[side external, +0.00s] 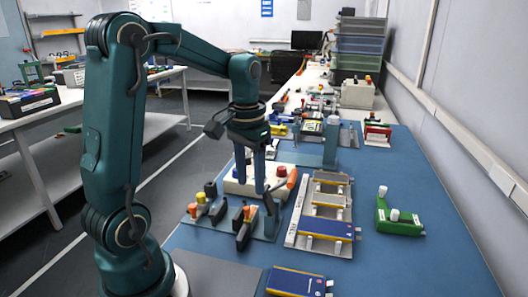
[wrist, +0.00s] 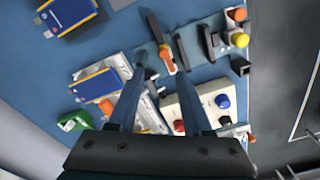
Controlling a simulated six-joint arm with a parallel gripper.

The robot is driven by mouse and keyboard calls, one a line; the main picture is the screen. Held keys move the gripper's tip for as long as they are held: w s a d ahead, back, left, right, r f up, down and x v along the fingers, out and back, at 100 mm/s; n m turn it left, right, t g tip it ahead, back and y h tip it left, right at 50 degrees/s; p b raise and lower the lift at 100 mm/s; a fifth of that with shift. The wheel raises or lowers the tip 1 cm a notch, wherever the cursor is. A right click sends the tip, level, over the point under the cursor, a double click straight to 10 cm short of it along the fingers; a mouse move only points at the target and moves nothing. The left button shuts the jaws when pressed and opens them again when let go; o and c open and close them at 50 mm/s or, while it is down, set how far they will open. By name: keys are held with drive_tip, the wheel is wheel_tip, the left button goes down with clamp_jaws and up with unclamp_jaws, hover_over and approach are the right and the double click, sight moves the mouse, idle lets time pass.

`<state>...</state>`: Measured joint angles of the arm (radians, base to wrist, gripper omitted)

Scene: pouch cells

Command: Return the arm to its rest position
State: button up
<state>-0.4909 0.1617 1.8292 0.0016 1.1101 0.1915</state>
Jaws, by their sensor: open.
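My gripper (side external: 250,187) hangs pointing down over the blue mat (side external: 420,265), in front of a white box with a red knob (side external: 282,171). In the wrist view its two fingers (wrist: 161,75) are spread apart with nothing held between them. To its right in the side view is a pale fixture (side external: 297,220) holding a blue-and-yellow pouch cell (side external: 327,229) at its near end and grey plates behind. Another blue pouch cell (side external: 294,282) lies on the mat nearer the camera; it also shows at the top of the wrist view (wrist: 68,14).
A green block with white pegs (side external: 400,222) is at the right. Bins (side external: 358,50) and clutter fill the far bench. The mat's near right is clear.

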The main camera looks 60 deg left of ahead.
drive_tip(key=s+d+r+m+t, duration=0.3)
drive_tip(key=s+d+t, duration=0.2)
drive_tip(key=s+d, duration=0.3)
drive_tip(key=d, duration=0.4)
drive_tip(key=shift+s+d+r, duration=0.15)
drive_tip(key=shift+s+d, duration=0.1)
drive_tip(key=shift+d, duration=0.05)
